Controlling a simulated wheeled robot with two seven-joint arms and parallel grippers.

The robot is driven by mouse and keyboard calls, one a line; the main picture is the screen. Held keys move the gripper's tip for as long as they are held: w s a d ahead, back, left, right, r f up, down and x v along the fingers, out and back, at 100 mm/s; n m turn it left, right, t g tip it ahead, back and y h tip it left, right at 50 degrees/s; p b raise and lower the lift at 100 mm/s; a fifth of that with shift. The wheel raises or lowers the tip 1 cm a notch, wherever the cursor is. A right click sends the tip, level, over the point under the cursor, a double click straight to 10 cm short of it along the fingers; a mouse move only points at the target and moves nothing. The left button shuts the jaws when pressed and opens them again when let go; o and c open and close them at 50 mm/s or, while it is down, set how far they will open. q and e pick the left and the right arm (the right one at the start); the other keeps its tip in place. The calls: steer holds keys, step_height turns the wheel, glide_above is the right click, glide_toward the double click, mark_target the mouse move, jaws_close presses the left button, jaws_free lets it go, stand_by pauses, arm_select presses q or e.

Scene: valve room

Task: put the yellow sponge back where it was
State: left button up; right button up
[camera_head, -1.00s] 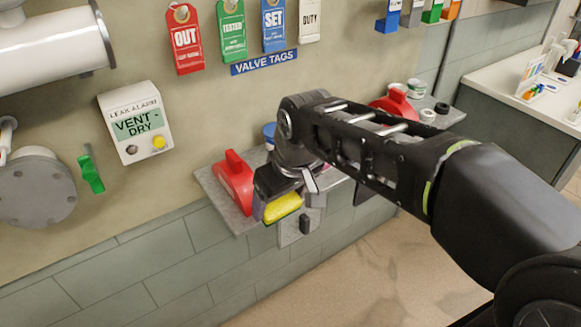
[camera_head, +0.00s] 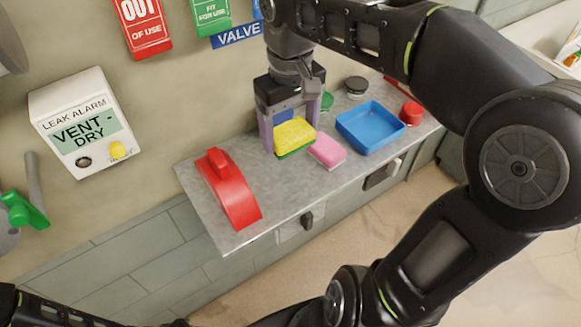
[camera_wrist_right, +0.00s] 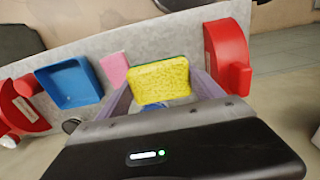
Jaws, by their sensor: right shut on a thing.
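The yellow sponge (camera_head: 295,136) has a green underside and is between the fingers of my right gripper (camera_head: 296,125), which is shut on it. It appears just above the grey shelf (camera_head: 185,176), beside a pink sponge (camera_head: 328,151); I cannot tell whether it touches the shelf. In the right wrist view the yellow sponge (camera_wrist_right: 160,80) is between the two fingers, with the pink sponge (camera_wrist_right: 114,68) to its left. A part of my left arm shows at the bottom left of the head view, but its gripper does not show.
A blue tray (camera_head: 371,128) lies right of the pink sponge. A red object with a handle (camera_head: 232,189) stands at the left of the shelf, with bare surface between it and the sponge. A red pot (camera_head: 411,113) and a black lid (camera_head: 356,86) are farther right. The wall carries a leak alarm box (camera_head: 86,124).

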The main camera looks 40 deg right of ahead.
glide_above(290, 174)
steer(key=shift+f, duration=3.15)
steer(key=shift+f+p, duration=0.45)
steer(key=shift+f, duration=1.4)
steer(key=o, duration=0.9)
steer(key=shift+r, duration=0.1)
step_height(290, 174, up, 12)
steer(key=shift+s+f, duration=0.1)
